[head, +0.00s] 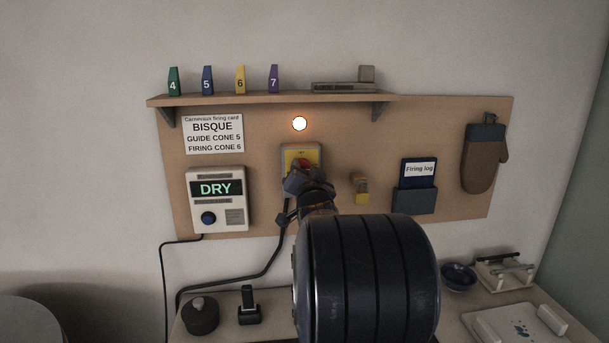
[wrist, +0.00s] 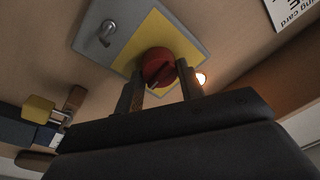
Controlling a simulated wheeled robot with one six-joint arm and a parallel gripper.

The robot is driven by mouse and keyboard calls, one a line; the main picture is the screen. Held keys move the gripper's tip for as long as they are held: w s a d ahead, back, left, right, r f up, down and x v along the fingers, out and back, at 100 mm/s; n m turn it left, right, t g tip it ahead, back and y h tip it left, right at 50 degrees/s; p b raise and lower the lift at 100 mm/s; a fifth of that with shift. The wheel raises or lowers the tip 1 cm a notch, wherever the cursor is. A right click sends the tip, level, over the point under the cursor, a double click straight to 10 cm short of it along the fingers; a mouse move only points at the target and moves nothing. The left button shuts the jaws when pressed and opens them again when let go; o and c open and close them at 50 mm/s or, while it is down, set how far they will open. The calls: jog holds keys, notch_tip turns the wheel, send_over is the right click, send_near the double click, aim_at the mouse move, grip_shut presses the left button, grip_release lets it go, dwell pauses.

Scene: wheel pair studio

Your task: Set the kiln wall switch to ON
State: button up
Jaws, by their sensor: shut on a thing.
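The kiln wall switch is a grey box with a yellow face (head: 291,157) on the wooden board, and it also shows in the wrist view (wrist: 132,47). Its red round knob (wrist: 157,65) has a dark slot or pointer mark. My gripper (wrist: 160,84) has one finger on each side of the knob and is shut on it. In the head view my gripper (head: 305,178) covers the lower part of the switch. The face's lettering is too small to read, so the set position cannot be told. A round lamp (head: 299,124) above the switch glows.
A controller (head: 217,200) reading DRY is left of the switch. A yellow-topped fitting (head: 360,188), a firing log holder (head: 414,199) and an oven mitt (head: 484,160) hang to the right. A shelf (head: 270,99) with numbered cones is above. The bench (head: 276,302) below bears several items.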

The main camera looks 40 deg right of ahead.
jog(key=shift+m, duration=0.4)
jog(key=o, duration=1)
jog(key=b+v, duration=0.2)
jog(key=v, duration=0.8)
jog(key=shift+s+a, duration=0.25)
jog(key=shift+s, duration=0.1)
